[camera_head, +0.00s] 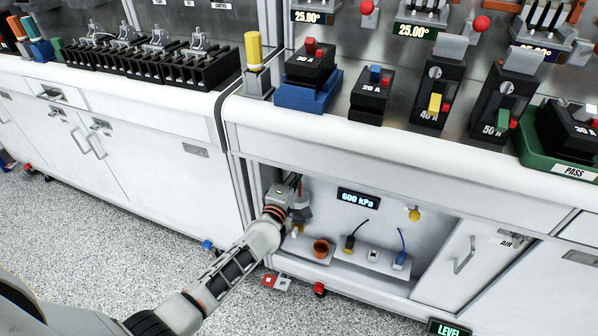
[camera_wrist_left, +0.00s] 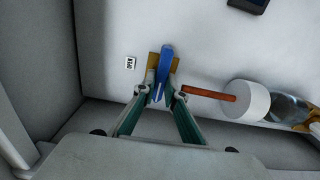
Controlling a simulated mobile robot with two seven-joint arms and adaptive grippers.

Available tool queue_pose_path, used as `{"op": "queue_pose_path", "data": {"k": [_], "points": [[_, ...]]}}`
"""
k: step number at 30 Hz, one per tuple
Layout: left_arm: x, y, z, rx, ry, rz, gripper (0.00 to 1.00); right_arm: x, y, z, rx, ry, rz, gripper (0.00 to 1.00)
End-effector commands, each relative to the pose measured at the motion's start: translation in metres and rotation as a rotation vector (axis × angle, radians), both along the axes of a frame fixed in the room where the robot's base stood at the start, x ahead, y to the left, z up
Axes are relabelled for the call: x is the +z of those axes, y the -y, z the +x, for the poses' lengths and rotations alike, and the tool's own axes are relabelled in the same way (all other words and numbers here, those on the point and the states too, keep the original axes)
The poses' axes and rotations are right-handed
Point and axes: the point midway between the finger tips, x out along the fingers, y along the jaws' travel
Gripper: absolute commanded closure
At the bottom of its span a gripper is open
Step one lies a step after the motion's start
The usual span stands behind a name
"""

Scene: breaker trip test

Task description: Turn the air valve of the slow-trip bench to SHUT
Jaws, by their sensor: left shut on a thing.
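The air valve has a blue lever (camera_wrist_left: 165,62) on a brass body (camera_wrist_left: 152,66), seen in the left wrist view on the white back wall of an open bay. My left gripper (camera_wrist_left: 163,94) is shut on the blue lever, with a fingertip on each side of it. A small white label (camera_wrist_left: 129,63) is left of the valve; its word is too small to read surely. In the head view my left gripper (camera_head: 298,205) reaches into the left end of the bay and hides the valve. My right gripper is not in view.
A display (camera_head: 358,199) in the bay reads 600 kPa. A white cylinder (camera_wrist_left: 247,100) with an orange rod is close right of my fingers. A side wall (camera_wrist_left: 38,70) bounds the left.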

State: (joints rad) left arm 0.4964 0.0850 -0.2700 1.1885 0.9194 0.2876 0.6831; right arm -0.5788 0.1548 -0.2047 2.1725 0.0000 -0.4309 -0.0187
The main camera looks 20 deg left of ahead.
Motion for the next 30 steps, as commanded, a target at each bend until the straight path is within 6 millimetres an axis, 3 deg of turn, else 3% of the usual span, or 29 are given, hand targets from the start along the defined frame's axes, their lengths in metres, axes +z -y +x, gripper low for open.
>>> {"op": "queue_pose_path", "data": {"k": [4, 6, 7, 20, 26, 30], "points": [[-0.002, 0.001, -0.001, -0.001, -0.002, -0.003, 1.00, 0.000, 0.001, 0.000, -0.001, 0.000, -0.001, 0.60], [-0.002, 0.001, -0.001, -0.001, -0.002, -0.003, 0.76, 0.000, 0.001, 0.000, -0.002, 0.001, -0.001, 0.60], [-0.002, 0.001, -0.001, -0.001, -0.002, -0.002, 0.72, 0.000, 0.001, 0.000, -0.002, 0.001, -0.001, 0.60], [-0.001, 0.000, -0.005, 0.000, -0.002, -0.002, 0.72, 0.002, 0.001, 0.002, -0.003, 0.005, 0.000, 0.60], [-0.002, -0.001, -0.031, 0.000, -0.003, -0.003, 0.72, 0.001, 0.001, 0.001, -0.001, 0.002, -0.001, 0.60], [-0.002, -0.001, -0.058, 0.000, -0.003, -0.003, 0.72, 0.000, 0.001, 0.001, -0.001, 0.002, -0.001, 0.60]]}}
